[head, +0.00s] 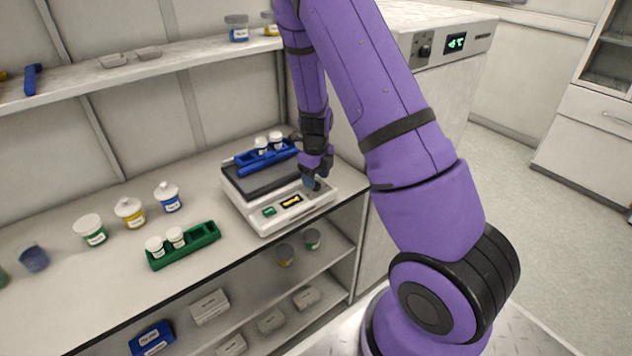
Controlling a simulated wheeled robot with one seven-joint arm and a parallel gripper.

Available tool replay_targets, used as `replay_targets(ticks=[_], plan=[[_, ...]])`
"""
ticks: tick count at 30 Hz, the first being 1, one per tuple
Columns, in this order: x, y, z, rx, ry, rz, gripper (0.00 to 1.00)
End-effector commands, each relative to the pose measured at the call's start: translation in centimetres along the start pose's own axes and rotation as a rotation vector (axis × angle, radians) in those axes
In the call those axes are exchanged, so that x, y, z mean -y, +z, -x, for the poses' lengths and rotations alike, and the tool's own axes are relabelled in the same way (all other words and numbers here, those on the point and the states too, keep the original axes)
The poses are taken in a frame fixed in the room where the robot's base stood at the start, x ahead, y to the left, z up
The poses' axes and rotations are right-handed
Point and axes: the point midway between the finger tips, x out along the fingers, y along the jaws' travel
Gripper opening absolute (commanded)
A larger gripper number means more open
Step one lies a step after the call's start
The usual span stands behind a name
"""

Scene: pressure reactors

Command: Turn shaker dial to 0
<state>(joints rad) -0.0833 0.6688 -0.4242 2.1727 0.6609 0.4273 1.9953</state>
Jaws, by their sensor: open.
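The white shaker (253,212) stands on the bench with a dark platform on top. A blue rack (247,162) with two small white-capped vials sits on that platform. The shaker's front panel has a green-lit part (269,211) and a small dark display with yellow marks (291,201). My gripper (313,184) points down at the right end of this panel, close to or touching it. The dial is not clearly visible there; my gripper covers that spot. The fingers are small and dark in the picture, and the dial's setting cannot be read.
A green rack (184,246) with two vials lies left of the shaker. Several capped jars, including a green-labelled one (90,229), stand further left. A shelf (150,69) runs above the bench. A white cabinet with a green readout (455,42) stands right, behind my arm.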

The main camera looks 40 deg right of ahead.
Motion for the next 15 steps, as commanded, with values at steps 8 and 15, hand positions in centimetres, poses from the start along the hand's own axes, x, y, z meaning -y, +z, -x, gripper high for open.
replay_targets(ticks=[8, 15], plan=[[0.0, 0.0, -1.9, 0.001, 0.001, 0.000, 0.57], [0.0, 0.0, -1.9, 0.001, 0.001, 0.001, 0.57]])
